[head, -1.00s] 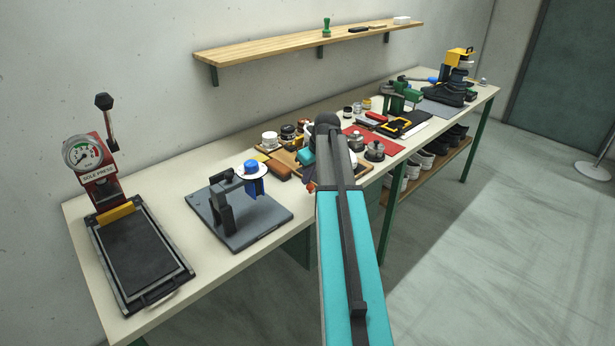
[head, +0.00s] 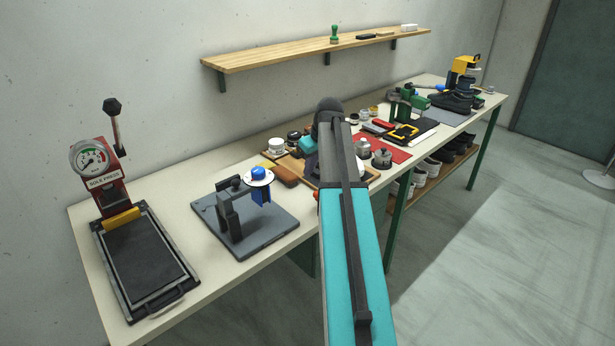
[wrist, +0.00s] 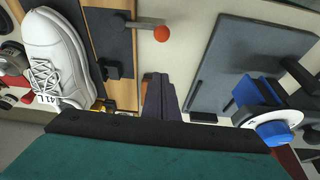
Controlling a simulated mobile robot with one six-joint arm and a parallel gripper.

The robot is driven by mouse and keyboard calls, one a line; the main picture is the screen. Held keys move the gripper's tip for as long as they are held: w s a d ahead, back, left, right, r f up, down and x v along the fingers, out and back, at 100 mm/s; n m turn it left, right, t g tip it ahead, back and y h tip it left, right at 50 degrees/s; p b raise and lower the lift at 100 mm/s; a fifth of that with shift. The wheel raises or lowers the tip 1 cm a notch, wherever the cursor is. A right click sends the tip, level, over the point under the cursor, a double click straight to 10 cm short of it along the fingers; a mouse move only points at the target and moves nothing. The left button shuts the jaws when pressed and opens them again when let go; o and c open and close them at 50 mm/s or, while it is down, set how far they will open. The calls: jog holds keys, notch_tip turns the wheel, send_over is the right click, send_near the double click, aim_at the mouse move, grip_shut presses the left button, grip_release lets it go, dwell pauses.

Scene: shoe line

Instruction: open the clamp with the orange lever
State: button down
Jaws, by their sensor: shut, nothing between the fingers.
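In the wrist view, the orange lever knob (wrist: 161,33) sits on the end of a short grey metal arm. That arm reaches right from the clamp (wrist: 112,45), a dark fixture on a wooden board. A white laced shoe (wrist: 58,50) lies left of the clamp. My gripper (wrist: 158,80) is shut and empty, its dark fingers below the knob in the picture and apart from it. Whether the clamp is open or shut I cannot tell. In the head view, my arm hides most of the gripper and the clamp.
A grey plate with a blue-topped stand (head: 258,174) is left of my arm. A sole press (head: 148,262) stands at the bench's left end. Jars and a red mat (head: 396,153) lie to the right. A wooden shelf (head: 290,52) hangs above.

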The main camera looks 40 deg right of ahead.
jog(key=shift+d+b+v, duration=0.2)
jog(key=shift+b+v, duration=0.3)
jog(key=shift+v, duration=2.25)
jog(key=shift+s+f, duration=0.1)
